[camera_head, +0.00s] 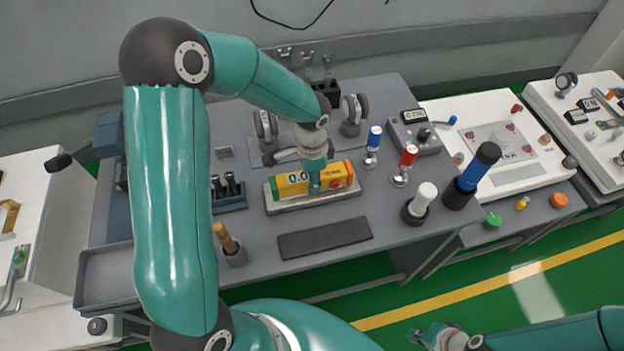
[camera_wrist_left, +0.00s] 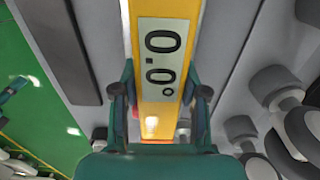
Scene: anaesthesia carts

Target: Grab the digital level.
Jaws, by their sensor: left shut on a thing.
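The digital level (camera_head: 292,187) is a yellow-orange bar with a display reading 0.0. It lies on a light grey tray (camera_head: 290,207) on the grey cart top. My left gripper (camera_head: 313,183) reaches down over the middle of the level and is shut on it. In the left wrist view the level (camera_wrist_left: 148,100) runs between the two fingers (camera_wrist_left: 155,95), one on each side, with its display facing the camera. My right gripper (camera_head: 436,338) is at the bottom edge of the head view, away from the cart; its fingers are too small to read.
A dark flat mat (camera_head: 325,238) lies in front of the level. Red (camera_head: 406,160) and blue (camera_head: 373,140) capped pieces stand to the right. Black and white handled tools (camera_head: 420,204) stand near the right edge. A wooden-handled tool (camera_head: 226,240) sits in a cup at left.

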